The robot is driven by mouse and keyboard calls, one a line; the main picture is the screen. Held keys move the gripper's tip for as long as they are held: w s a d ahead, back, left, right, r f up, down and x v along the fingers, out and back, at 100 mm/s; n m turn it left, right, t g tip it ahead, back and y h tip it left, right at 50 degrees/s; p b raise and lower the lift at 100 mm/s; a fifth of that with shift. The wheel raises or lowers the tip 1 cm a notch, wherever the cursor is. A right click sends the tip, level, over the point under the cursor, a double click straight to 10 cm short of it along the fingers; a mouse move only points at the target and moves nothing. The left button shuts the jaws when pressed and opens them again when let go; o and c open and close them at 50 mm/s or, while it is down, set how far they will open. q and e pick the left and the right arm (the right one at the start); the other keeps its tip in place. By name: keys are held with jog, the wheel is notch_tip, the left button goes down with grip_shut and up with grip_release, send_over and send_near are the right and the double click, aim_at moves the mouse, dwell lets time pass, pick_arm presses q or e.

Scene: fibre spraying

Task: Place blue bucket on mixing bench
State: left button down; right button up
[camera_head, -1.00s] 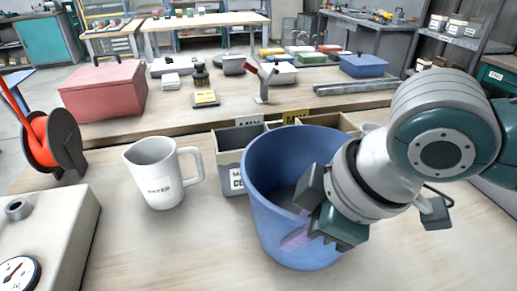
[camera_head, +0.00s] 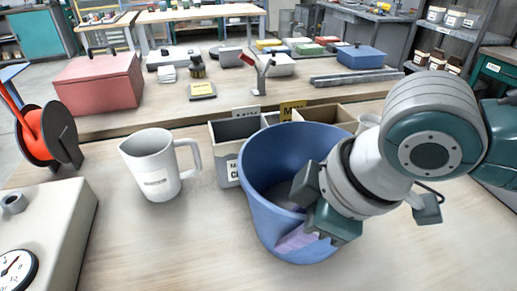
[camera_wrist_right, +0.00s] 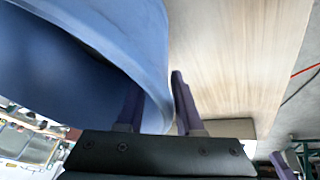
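The blue bucket (camera_head: 278,220) is upright at or just above the front wooden bench (camera_head: 170,245); I cannot tell if its base touches the wood. My right gripper (camera_head: 300,232) is at its front right side, pointing down at the rim. In the right wrist view, the bucket wall (camera_wrist_right: 120,40) passes between the two purple fingers (camera_wrist_right: 158,105), one inside and one outside. The fingers look shut on the wall. The bucket looks empty, though part of its inside is hidden. My left gripper is not in view.
A white jug (camera_head: 153,170) stands left of the bucket. Labelled bins (camera_head: 226,165) are close behind it. A gauge box (camera_head: 50,225) and an orange reel (camera_head: 38,138) are at the left. A red toolbox (camera_head: 98,85) is on the bench behind. Front-middle wood is clear.

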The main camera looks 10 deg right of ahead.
jog(key=p+v, duration=0.2)
jog(key=v, duration=0.9)
jog(key=s+a+m+t, duration=0.1)
jog(key=s+a+m, duration=0.2)
jog(key=s+m, duration=0.1)
jog(key=s+d+f+m+g+h, duration=0.1)
jog(key=s+d+f+m+h, duration=0.1)
jog(key=s+d+f+m, duration=0.2)
jog(key=s+d+m, duration=0.2)
jog(key=s+d, duration=0.2)
jog(key=shift+f+h, duration=0.4)
jog(key=shift+s, duration=0.15)
